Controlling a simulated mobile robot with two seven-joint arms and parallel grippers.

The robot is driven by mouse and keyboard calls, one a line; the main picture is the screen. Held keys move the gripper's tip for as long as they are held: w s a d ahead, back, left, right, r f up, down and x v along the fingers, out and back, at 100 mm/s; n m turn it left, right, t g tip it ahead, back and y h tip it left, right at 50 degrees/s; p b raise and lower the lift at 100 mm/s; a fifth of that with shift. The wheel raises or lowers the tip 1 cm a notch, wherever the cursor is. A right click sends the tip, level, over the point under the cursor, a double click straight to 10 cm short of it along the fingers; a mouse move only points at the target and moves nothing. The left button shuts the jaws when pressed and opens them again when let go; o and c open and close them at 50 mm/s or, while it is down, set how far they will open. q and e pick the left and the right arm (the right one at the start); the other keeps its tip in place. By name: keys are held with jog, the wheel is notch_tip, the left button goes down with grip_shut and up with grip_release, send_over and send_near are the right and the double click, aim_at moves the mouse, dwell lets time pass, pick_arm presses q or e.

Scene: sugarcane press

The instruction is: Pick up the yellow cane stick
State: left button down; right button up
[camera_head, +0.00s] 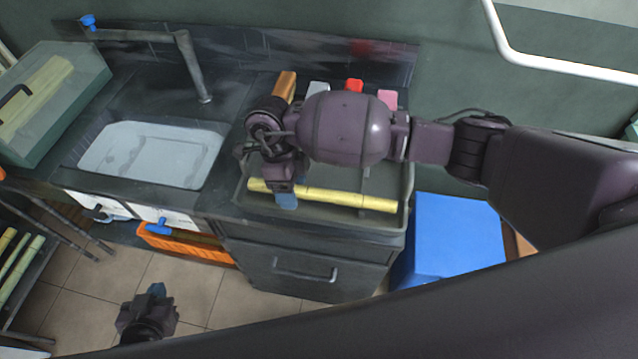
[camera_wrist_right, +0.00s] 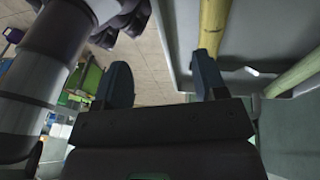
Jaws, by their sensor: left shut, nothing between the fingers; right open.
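The yellow cane stick (camera_head: 335,197) lies along the front of a dark grey tray on the counter. My right gripper (camera_head: 287,199) reaches down over its left part and hides a short piece of it. In the right wrist view the right gripper (camera_wrist_right: 163,82) is open with nothing between its fingers. The yellow stick (camera_wrist_right: 213,25) appears there beyond the right-hand finger, not between the two fingers; whether that finger touches it I cannot tell. My left gripper (camera_head: 157,291) is low over the floor at the lower left, away from the stick, shut and empty.
The dark tray (camera_head: 408,190) has raised walls around the stick. A sink (camera_head: 150,155) with a tap (camera_head: 190,65) is to the left. A blue box (camera_head: 455,240) stands right of the cabinet. Coloured blocks are behind my right arm.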

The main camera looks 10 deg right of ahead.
aim_at(320, 190)
jog(key=w+d, duration=0.1)
jog(key=w+r+h, duration=0.1)
jog(key=w+d+t+h, duration=0.1)
jog(key=shift+w+d+r, duration=0.25)
jog(key=shift+d+r, duration=0.05)
jog(key=shift+w+d+f+h, duration=0.1)
jog(key=shift+w+d+h, duration=0.1)
jog(key=shift+d+h, duration=0.1)
jog(key=x, duration=0.4)
jog(key=shift+d+f, duration=0.1)
jog(key=shift+w+a+p+x, duration=0.15)
jog(key=shift+p+x, duration=0.15)
jog(key=shift+x, duration=1.2)
jog(key=shift+w+a+p+x, duration=0.15)
jog(key=shift+p+x, duration=0.15)
jog(key=shift+x, duration=1.2)
jog(key=shift+f, duration=0.1)
jog(key=shift+c, duration=0.4)
grip_shut()
